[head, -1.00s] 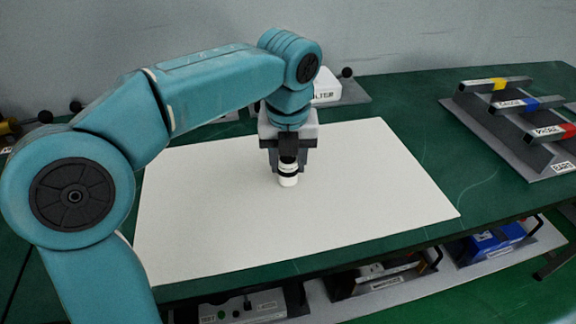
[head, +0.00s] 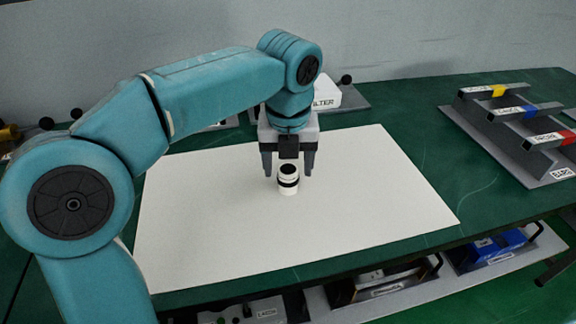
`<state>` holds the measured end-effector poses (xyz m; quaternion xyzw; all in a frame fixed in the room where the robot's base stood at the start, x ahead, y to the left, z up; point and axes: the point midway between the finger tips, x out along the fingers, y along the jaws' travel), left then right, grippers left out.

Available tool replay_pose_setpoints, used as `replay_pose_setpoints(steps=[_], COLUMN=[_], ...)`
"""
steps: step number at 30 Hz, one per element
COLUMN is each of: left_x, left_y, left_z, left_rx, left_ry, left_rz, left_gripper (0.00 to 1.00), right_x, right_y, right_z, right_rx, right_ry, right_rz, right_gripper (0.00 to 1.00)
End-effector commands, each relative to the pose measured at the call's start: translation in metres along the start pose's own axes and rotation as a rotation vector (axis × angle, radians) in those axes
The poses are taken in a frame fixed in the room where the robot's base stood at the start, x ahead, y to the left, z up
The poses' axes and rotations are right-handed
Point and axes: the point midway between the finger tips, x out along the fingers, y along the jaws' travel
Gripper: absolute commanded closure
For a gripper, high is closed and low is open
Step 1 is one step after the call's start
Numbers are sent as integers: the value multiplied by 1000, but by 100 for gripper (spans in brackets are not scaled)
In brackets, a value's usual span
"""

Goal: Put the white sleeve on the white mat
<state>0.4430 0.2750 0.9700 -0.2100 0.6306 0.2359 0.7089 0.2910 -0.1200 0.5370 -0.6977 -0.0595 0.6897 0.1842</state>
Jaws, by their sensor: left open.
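The white sleeve (head: 288,180), a small white cylinder with a black band and dark top opening, stands upright on the white mat (head: 370,205). It is near the middle of the mat. My left gripper (head: 288,172) is open, its two dark fingers apart above and behind the sleeve, with one finger on each side in the picture. The fingers do not appear to touch the sleeve. My right gripper is not in view.
A grey rack with labelled bars (head: 525,120) marked yellow, blue and red stands at the right on the green table (head: 430,110). A white block labelled as a filter (head: 327,97) sits behind my arm. Boxes lie on a shelf below the front edge.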

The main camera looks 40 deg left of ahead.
Motion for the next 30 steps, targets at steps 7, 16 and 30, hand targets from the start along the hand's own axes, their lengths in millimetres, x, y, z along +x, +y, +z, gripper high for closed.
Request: replay_pose_setpoints(steps=[7, 16, 30], left_x=[-65, -103, -104], left_y=[-1, 0, 0], left_z=[1, 0, 0], left_rx=[1, 1, 1], left_ry=[-3, -1, 0], left_rz=[-3, -1, 0], left_gripper=[34, 34, 34], right_x=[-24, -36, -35], right_y=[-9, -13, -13], right_z=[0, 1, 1], right_rx=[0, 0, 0], right_ry=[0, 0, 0], right_rz=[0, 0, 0], right_gripper=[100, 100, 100])
